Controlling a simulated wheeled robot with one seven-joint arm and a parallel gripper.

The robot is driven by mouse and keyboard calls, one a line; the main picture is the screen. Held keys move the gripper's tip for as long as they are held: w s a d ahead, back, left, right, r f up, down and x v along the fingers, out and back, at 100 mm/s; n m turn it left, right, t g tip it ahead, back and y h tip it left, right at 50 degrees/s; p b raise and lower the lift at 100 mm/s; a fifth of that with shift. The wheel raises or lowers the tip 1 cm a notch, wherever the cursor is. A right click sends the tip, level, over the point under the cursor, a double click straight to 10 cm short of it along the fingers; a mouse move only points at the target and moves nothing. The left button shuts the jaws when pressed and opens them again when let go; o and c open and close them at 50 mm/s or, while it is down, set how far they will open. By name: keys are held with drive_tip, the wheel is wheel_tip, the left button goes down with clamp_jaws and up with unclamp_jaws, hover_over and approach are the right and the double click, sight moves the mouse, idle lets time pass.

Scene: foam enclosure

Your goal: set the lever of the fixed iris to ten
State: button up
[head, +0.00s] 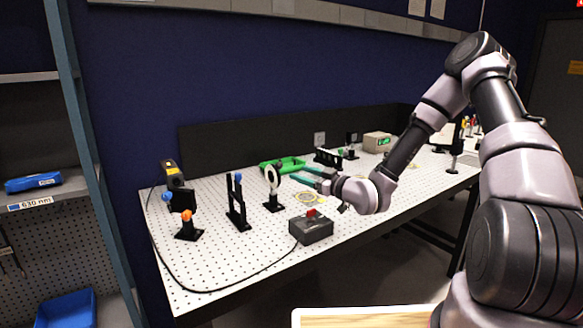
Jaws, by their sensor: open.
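Left of the ring stand a black mount (237,203) and a mount with an orange knob (187,225). A black box with a red switch (311,229) sits in front. A green tray (283,165) lies behind. The table's front left is mostly clear except for a cable.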

sight(280, 166)
drive_tip(key=x, duration=1)
drive_tip(key=shift+w+a, duration=0.15)
drive_tip(key=shift+w, duration=0.05)
clamp_jaws()
idle(1.1)
